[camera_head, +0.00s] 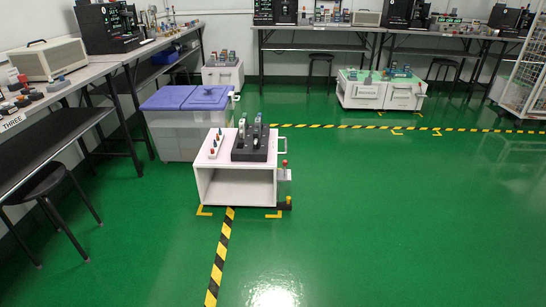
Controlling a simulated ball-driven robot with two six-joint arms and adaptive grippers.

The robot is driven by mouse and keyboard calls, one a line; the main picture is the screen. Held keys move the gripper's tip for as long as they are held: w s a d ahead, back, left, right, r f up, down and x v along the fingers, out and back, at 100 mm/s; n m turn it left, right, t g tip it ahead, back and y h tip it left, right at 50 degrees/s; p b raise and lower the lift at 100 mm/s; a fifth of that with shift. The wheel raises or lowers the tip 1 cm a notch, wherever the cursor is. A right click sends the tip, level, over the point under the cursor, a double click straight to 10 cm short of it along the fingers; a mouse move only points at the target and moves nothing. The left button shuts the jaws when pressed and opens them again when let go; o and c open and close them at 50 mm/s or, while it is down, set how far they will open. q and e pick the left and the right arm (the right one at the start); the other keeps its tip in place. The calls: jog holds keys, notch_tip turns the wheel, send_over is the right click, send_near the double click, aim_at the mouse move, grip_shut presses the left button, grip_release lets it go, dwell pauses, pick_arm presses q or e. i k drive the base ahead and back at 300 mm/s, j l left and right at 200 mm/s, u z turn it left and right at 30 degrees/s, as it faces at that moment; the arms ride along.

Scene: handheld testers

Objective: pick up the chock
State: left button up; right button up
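A small dark block on the green floor, which looks like the chock (285,205), lies at the front right foot of a white open-front cart (236,204). It is close against the cart's lower right corner; I cannot tell whether it touches. Its exact shape is too small to make out. Neither of my grippers is in view.
A black holder (254,152) with handheld devices stands on the cart. A clear bin with purple lids (186,98) stands behind it. A stool (47,200) and workbenches (60,85) line the left. The green floor (400,220) to the right is clear.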

aim_at(287, 206)
jog(key=i, duration=0.7)
jog(key=i+z, duration=0.15)
jog(key=i, duration=0.55)
jog(key=i+j, duration=0.2)
jog(key=i, duration=0.45)
jog(key=i+j+z, duration=0.15)
jog(key=i, duration=0.55)
